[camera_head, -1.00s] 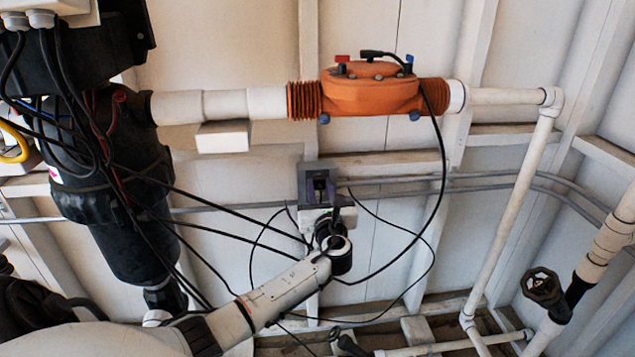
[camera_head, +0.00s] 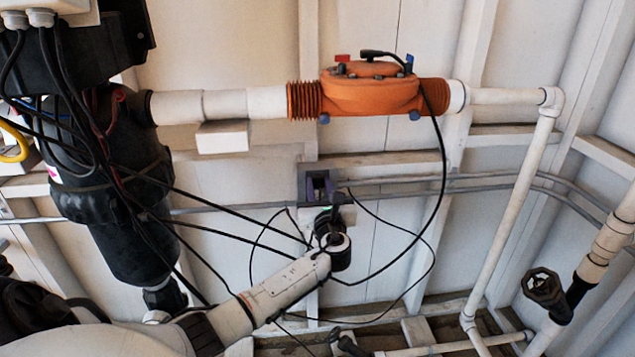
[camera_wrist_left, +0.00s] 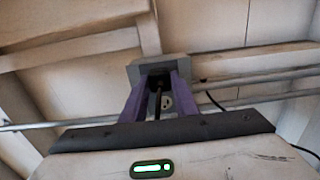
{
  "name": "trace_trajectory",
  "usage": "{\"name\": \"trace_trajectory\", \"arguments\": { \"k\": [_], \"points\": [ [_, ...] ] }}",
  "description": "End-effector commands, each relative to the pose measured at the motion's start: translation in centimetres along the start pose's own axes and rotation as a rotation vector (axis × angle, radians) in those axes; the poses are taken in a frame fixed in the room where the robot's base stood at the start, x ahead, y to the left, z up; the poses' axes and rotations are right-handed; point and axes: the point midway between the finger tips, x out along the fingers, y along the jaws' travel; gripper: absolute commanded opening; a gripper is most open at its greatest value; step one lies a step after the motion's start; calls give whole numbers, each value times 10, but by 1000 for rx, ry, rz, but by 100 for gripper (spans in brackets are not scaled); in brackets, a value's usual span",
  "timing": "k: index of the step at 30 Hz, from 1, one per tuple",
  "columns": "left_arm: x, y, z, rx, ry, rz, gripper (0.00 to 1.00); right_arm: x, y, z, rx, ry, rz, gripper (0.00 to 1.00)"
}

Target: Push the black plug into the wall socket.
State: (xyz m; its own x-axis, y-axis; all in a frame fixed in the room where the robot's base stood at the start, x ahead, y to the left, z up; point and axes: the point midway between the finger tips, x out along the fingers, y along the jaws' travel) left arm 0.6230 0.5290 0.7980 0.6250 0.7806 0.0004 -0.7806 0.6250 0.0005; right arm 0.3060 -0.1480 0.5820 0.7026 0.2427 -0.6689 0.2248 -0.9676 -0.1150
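The wall socket is a grey box (camera_head: 306,177) on the wall stud below the orange unit; it also shows in the left wrist view (camera_wrist_left: 172,63). My left gripper (camera_head: 320,182) reaches up to it, its purple fingers in front of the box. In the left wrist view the fingers (camera_wrist_left: 158,84) stand apart, with a dark shape between their tips. This may be the black plug, but its outline and its contact with the fingers or socket are unclear. A thin black cable (camera_wrist_left: 158,106) runs down between the fingers. My right gripper is not in view.
An orange ribbed unit (camera_head: 372,94) on a white pipe is above the socket. Black cables loop around my left wrist. A large black housing (camera_head: 112,165) stands at the left. Grey conduits (camera_head: 420,183) cross the wall beside the socket. White pipes and a black valve wheel (camera_head: 543,287) are at the right.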

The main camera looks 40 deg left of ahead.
Motion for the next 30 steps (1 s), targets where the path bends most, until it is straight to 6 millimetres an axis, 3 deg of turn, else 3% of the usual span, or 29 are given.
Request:
{"name": "trace_trajectory", "arguments": {
  "k": [1,3,14,18,30],
  "points": [
    [0,0,1,-1,-2,0,36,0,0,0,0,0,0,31],
    [0,0,1,-1,-2,0,48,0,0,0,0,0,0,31],
    [0,0,0,0,0,0,48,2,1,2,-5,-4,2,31],
    [0,0,0,0,0,0,48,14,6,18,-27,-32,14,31],
    [-83,0,1,-1,1,-2,48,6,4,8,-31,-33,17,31]
  ]
}}
